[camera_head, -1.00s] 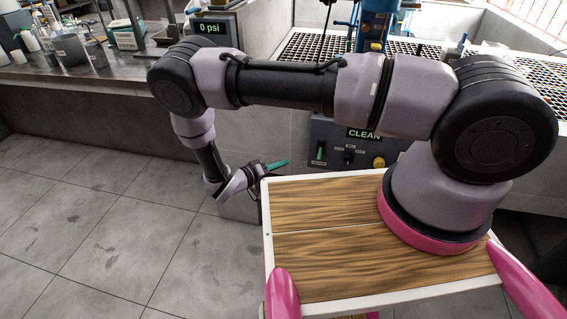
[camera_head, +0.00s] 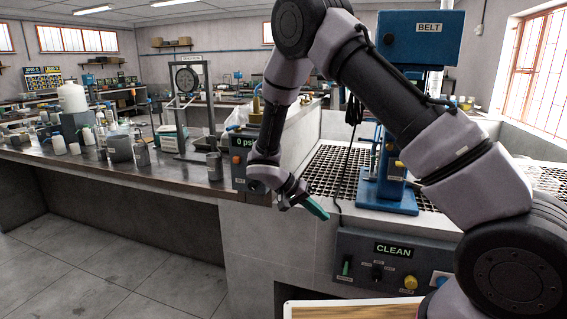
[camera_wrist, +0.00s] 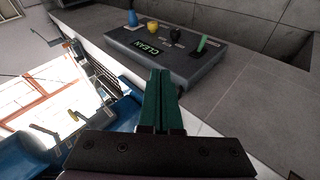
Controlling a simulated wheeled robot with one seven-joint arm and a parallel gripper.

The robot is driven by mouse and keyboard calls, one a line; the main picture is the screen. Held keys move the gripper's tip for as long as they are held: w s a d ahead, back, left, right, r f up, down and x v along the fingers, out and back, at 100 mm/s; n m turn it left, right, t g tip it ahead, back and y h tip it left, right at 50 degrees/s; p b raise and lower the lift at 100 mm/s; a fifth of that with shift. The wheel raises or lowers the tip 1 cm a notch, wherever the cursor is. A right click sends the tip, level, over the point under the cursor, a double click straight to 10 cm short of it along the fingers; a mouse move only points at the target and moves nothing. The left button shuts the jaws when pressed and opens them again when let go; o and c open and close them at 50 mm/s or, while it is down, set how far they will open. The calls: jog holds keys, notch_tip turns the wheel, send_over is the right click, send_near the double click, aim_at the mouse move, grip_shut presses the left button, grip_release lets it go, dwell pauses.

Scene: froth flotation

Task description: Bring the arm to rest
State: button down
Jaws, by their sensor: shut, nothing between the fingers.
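My gripper (camera_head: 317,208) is shut and empty, its green fingers together. In the head view it hangs at the end of my bent arm, in front of the grid-topped bench and above the CLEAN control panel (camera_head: 392,251). In the wrist view my gripper (camera_wrist: 160,88) points toward the same panel (camera_wrist: 165,50), with a gap between them hard to judge. My upper arm crosses the right of the head view and hides part of the bench.
A pressure display (camera_head: 243,143) sits left of my gripper. Bottles and beakers, including a large white jug (camera_head: 72,97), crowd the left counter. The floor (camera_head: 110,270) at lower left is clear.

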jog(key=s+d+r+y, duration=0.2)
jog(key=d+r+y, duration=0.1)
jog(key=r, duration=0.4)
jog(key=s+d+r+m+y, duration=0.1)
jog(key=s+d+r+y, duration=0.15)
jog(key=r, duration=0.55)
jog(key=s+d+r+y, duration=0.2)
jog(key=d+r, duration=0.2)
jog(key=r, duration=0.3)
jog(key=s+d+r+t+y, duration=0.4)
jog(key=s+r+t, duration=0.2)
jog(key=s+r, duration=0.6)
jog(key=shift+s+d+r+n+t, duration=0.15)
jog(key=shift+s+r+n+t, duration=0.05)
jog(key=shift+r+n+t, duration=0.25)
